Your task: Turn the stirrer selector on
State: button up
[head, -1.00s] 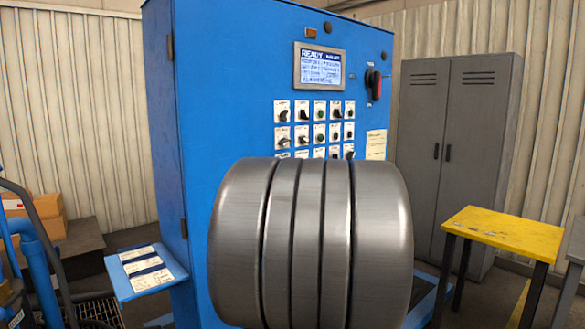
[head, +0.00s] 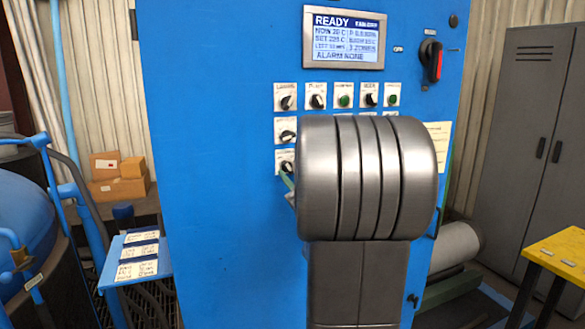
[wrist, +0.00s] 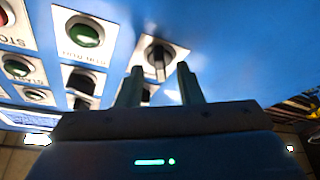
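The blue panel (head: 220,140) carries rows of black selectors and green buttons on white plates. The labels are too blurred to say which is the stirrer selector. A black selector (wrist: 158,56) stands just beyond my fingertips in the wrist view, its handle roughly upright there. It seems to be the leftmost selector of the third row (head: 287,165) in the head view. My gripper (wrist: 160,72) is open, a finger to each side of this selector; contact cannot be told. In the head view only a green finger shows; my wrist hides the rest and several controls.
A lit screen (head: 343,38) reading READY and a red-black switch (head: 432,62) are above the controls. A blue shelf with cards (head: 140,255) is at left. A grey locker (head: 530,130) and yellow table (head: 560,258) stand at right. A green button (wrist: 84,35) is near the fingers.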

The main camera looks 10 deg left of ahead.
jog(key=shift+w+a+r, duration=0.1)
jog(key=shift+w+a, duration=0.05)
jog(key=shift+a, duration=0.15)
grip_shut()
